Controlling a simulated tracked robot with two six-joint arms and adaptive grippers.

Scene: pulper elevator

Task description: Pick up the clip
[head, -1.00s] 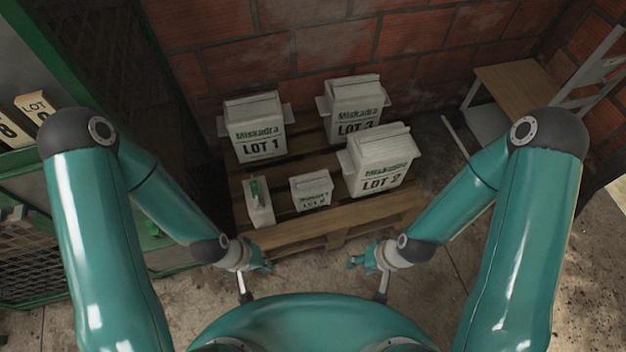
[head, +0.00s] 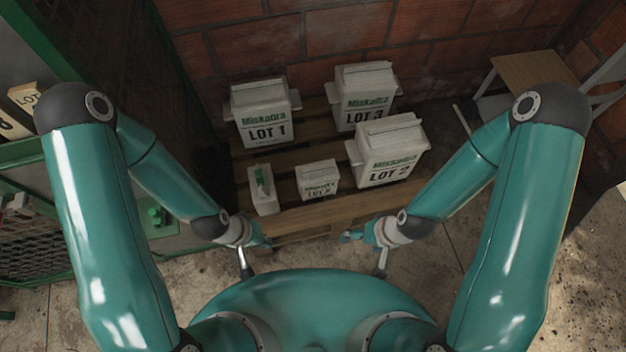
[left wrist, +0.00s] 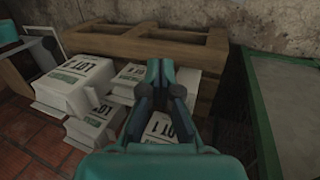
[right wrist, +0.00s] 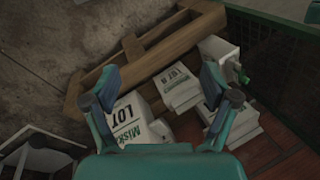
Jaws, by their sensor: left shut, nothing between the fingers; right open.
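A small green piece (head: 262,180), probably the clip, sits on a narrow white box (head: 264,202) at the front left of a wooden pallet. It also shows in the right wrist view (right wrist: 238,73) at the right edge of the pallet. I cannot make it out in the left wrist view, where my gripper blocks the middle. My left gripper (head: 261,241) is shut and empty by the pallet's front edge, below the narrow box. Its fingers are together in the left wrist view (left wrist: 164,70). My right gripper (head: 348,236) is open and empty farther right; its fingers are spread in the right wrist view (right wrist: 169,60).
The pallet (head: 330,214) bears white packs marked LOT 1 (head: 264,114), LOT 3 (head: 363,97) and LOT 2 (head: 388,154), plus a small pack (head: 317,179). A brick wall (head: 330,42) stands behind. A green-framed cage (head: 35,235) is at left; a small wooden table (head: 535,75) is back right.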

